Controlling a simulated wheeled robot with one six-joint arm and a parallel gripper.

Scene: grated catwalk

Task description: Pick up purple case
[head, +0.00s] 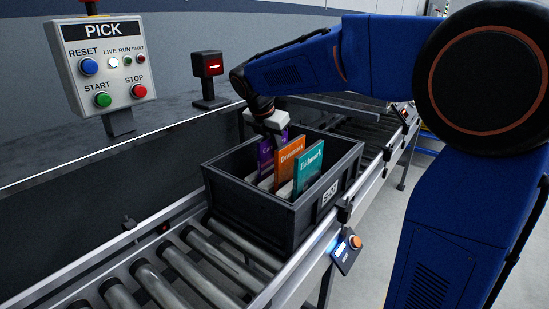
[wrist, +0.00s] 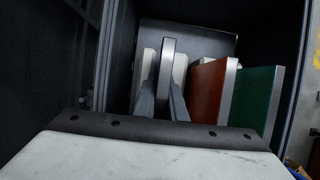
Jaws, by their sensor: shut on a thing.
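The purple case (head: 265,154) stands upright in the dark grey crate (head: 245,205), left of an orange case (head: 290,158) and a teal case (head: 309,168). My gripper (head: 273,130) reaches down into the crate from above and is shut on the purple case near its top. In the wrist view the fingers (wrist: 165,95) lie on either side of the held case (wrist: 167,62), which shows as a thin, pale edge. The orange case (wrist: 212,90) and the green-looking case (wrist: 252,100) stand to its right, apart from the fingers. The lower part of the purple case is hidden.
The crate sits on a roller conveyor (head: 190,268) with metal side rails. A control box (head: 103,65) marked PICK and a small black device with a red light (head: 208,66) stand behind it. The rollers left of the crate are empty.

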